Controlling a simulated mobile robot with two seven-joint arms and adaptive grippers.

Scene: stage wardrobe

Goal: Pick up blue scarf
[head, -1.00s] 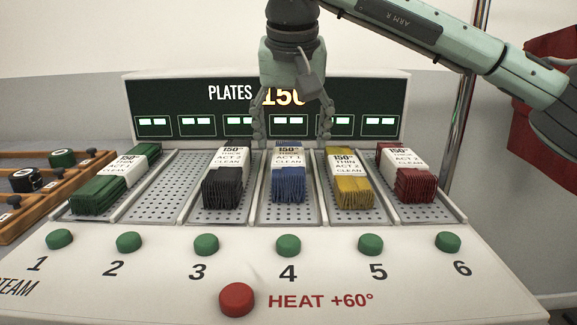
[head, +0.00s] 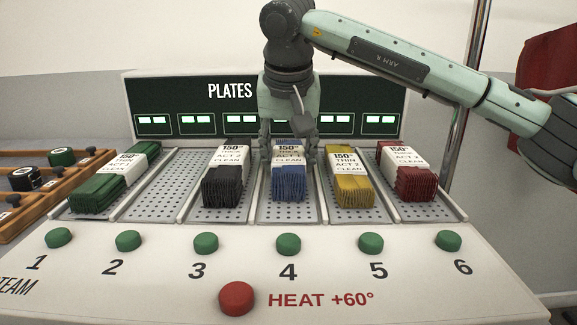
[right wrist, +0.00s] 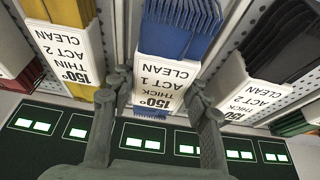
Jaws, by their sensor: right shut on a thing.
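The blue scarf (head: 288,185) lies folded in the bay above number 4, with a white label band reading "150° THICK ACT 1 CLEAN" around it. My right gripper (head: 289,160) has come down over its back part, one finger on each side of the band. The right wrist view shows the blue scarf (right wrist: 178,30) and its label between the fingers of the right gripper (right wrist: 155,90). The right gripper is shut on the scarf, which still rests in its bay. My left gripper is not in view.
Close on either side lie a black scarf (head: 222,188) and a yellow scarf (head: 352,190). A red scarf (head: 414,184) is at the right, a green one (head: 98,194) at the left. Bay 2 (head: 160,190) is empty. A dark display panel (head: 170,120) stands behind; buttons line the front.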

